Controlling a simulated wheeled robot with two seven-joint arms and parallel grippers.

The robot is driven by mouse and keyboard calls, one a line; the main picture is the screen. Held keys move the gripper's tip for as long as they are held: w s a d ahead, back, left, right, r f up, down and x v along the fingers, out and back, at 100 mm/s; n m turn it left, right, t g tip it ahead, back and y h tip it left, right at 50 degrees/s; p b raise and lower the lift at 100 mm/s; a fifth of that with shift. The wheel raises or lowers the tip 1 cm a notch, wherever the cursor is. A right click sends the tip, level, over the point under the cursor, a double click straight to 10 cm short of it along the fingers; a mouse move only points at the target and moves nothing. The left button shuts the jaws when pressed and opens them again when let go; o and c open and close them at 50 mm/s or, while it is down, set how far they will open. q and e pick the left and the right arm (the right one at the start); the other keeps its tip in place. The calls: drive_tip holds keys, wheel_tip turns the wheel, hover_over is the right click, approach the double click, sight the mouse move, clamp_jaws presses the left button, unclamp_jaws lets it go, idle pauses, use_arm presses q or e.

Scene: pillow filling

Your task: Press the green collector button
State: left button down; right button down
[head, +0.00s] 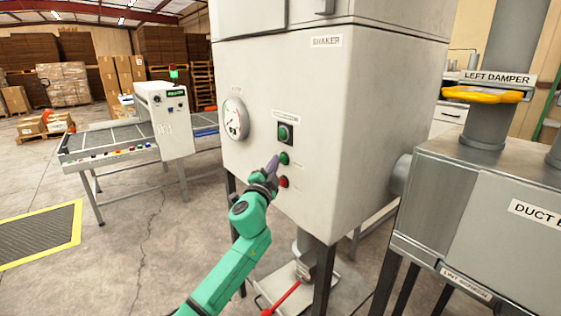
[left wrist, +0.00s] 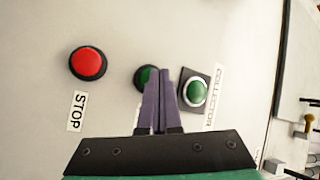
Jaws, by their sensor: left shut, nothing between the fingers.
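The green collector button (head: 284,132) sits on a dark square plate on the front of the shaker cabinet (head: 340,130). In the left wrist view the collector button (left wrist: 197,92) is beside a label reading COLLECTOR. Below it is a second green button (head: 285,158), partly hidden by my fingers in the left wrist view (left wrist: 142,76). My left gripper (head: 273,162) is shut and empty, its purple fingers pointing at the panel. In the left wrist view its tips (left wrist: 161,72) lie between the two green buttons. I cannot tell whether they touch anything. My right gripper is out of view.
A red STOP button (head: 283,182) is lowest on the panel. A round gauge (head: 235,119) is left of the buttons. A duct box (head: 480,215) with a yellow damper handle (head: 483,95) stands at right. A conveyor (head: 105,141) stands at left, with open floor before it.

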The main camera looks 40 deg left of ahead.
use_arm(q)
drive_tip(key=shift+w, duration=0.15)
idle(0.4)
drive_tip(key=shift+s+a, duration=0.2)
drive_tip(key=shift+s, duration=0.65)
drive_tip(key=s, duration=0.2)
drive_tip(key=s+a+p, duration=0.1)
drive_tip(key=s, duration=0.1)
drive_tip(key=shift+s+a, duration=0.2)
drive_tip(key=shift+s, duration=0.2)
